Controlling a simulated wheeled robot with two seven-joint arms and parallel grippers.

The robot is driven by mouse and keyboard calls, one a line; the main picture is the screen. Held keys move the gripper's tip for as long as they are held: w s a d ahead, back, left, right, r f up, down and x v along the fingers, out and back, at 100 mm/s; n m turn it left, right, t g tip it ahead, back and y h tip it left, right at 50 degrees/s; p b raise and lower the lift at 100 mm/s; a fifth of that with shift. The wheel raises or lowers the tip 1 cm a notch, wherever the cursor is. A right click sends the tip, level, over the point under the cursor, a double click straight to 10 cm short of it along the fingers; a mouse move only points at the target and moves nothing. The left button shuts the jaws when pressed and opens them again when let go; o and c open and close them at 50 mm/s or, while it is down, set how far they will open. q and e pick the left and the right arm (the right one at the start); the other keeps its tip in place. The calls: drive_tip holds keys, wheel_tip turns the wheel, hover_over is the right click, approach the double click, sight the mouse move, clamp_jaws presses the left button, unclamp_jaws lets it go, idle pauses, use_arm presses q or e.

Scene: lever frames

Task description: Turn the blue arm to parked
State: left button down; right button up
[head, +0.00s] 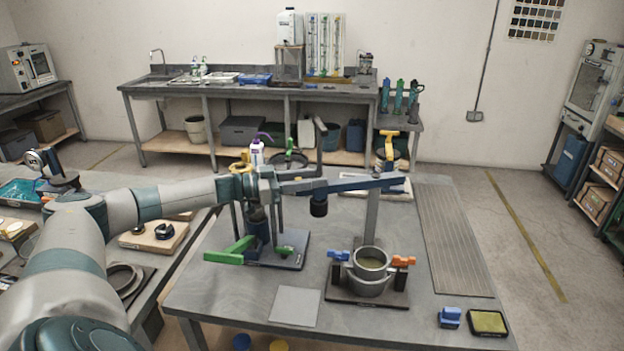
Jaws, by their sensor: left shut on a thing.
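The blue arm (365,182) is a long dark blue bar lying level across a grey upright post (372,220) on the table. A black cylinder (319,208) hangs under its left part. My left gripper (310,186) reaches in from the left and is shut on the left end of the blue arm. Its fingers partly hide that end. I cannot make out a parked mark. My right gripper is not in view.
Below the bar, a metal pot (370,268) sits in a stand with blue and orange clamps. A green-handled fixture (230,250) stands at left. A grey square (295,306), a blue block (450,317) and a yellow pad (488,322) lie in front. A ribbed mat (455,240) lies at right.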

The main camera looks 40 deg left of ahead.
use_arm(q)
drive_tip(key=c, duration=1.6)
unclamp_jaws()
drive_tip(key=shift+c, duration=0.2)
drive_tip(key=shift+w, duration=0.15)
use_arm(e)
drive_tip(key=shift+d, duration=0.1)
